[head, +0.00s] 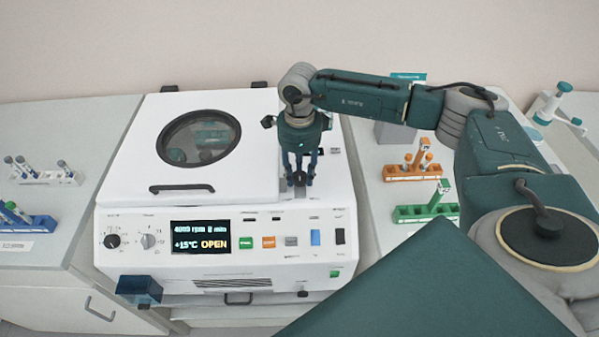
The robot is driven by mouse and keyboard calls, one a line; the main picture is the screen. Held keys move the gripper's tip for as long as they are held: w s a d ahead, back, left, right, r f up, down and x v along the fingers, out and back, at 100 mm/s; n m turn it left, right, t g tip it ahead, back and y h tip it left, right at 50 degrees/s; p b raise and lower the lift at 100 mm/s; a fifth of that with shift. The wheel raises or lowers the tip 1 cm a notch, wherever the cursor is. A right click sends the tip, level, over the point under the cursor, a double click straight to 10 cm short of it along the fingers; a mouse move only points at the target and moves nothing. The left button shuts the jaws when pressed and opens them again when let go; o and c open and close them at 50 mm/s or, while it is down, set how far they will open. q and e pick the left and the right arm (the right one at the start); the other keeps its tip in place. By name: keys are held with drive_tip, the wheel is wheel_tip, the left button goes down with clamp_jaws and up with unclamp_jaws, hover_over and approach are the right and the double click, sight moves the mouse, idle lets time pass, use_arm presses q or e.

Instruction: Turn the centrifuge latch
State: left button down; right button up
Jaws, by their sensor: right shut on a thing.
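The white centrifuge (240,185) stands in the middle of the head view. Its lid (250,120) is down, with a round dark-rimmed window, and its display (200,237) reads OPEN. My right gripper (299,180) points down at the right part of the centrifuge's top. It is shut on a small dark knob, the latch (299,179), which the fingers partly hide. I cannot tell how far the latch is turned. My left gripper is not in view.
Right of the centrifuge stand an orange rack (412,172) and a green rack (420,212) with tubes. A blue rack (30,222) and a white rack (45,176) are at left. A pipette stand (556,105) is at far right.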

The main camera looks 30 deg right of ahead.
drive_tip(key=m+b, duration=0.2)
drive_tip(key=m, duration=0.1)
drive_tip(key=shift+w+m, duration=0.15)
drive_tip(key=shift+m, duration=0.15)
drive_tip(key=m+b, duration=0.3)
drive_tip(key=m, duration=0.2)
drive_tip(key=shift+r, duration=0.1)
drive_tip(key=m+b, duration=0.1)
drive_tip(key=m, duration=0.3)
drive_tip(key=shift+d+r+m+b, duration=0.1)
drive_tip(key=shift+m+b, duration=0.3)
drive_tip(key=m, duration=0.4)
drive_tip(key=shift+r+b, duration=0.1)
drive_tip(key=shift+b, duration=0.3)
drive_tip(key=shift+w+m, duration=0.1)
drive_tip(key=shift+m, duration=0.3)
drive_tip(key=o, duration=1.2)
drive_tip(key=shift+c, duration=0.2)
drive_tip(key=shift+s, duration=0.2)
